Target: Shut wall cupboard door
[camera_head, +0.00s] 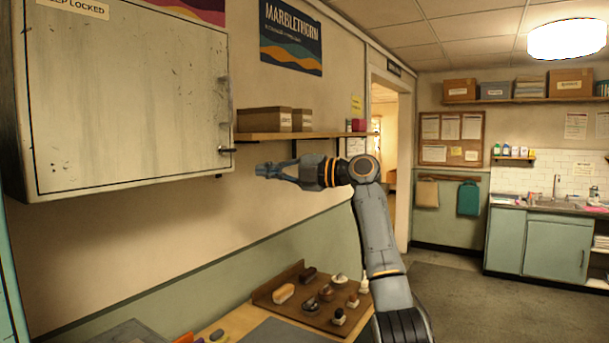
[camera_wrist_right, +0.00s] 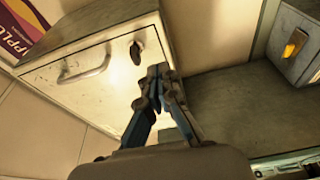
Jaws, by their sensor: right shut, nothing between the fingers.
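The wall cupboard is at the upper left in the head view, with a worn pale door (camera_head: 130,95). The door looks flush or nearly so; I cannot tell if a small gap is left. A metal handle (camera_head: 224,92) and a dark latch (camera_head: 227,149) are on its right edge. My right gripper (camera_head: 259,170) is shut and empty, just right of and below the door's lower right corner, apart from it. In the right wrist view, the gripper (camera_wrist_right: 158,72) shows in front of a pale cupboard face (camera_wrist_right: 110,72) with a handle and dark knob. My left gripper is not visible.
A wooden shelf (camera_head: 330,135) with boxes (camera_head: 265,120) is on the wall just above my right gripper. A brown tray (camera_head: 263,300) of small items lies on the bench below. A grey box with a yellow knob (camera_wrist_right: 294,45) is at the right in the wrist view.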

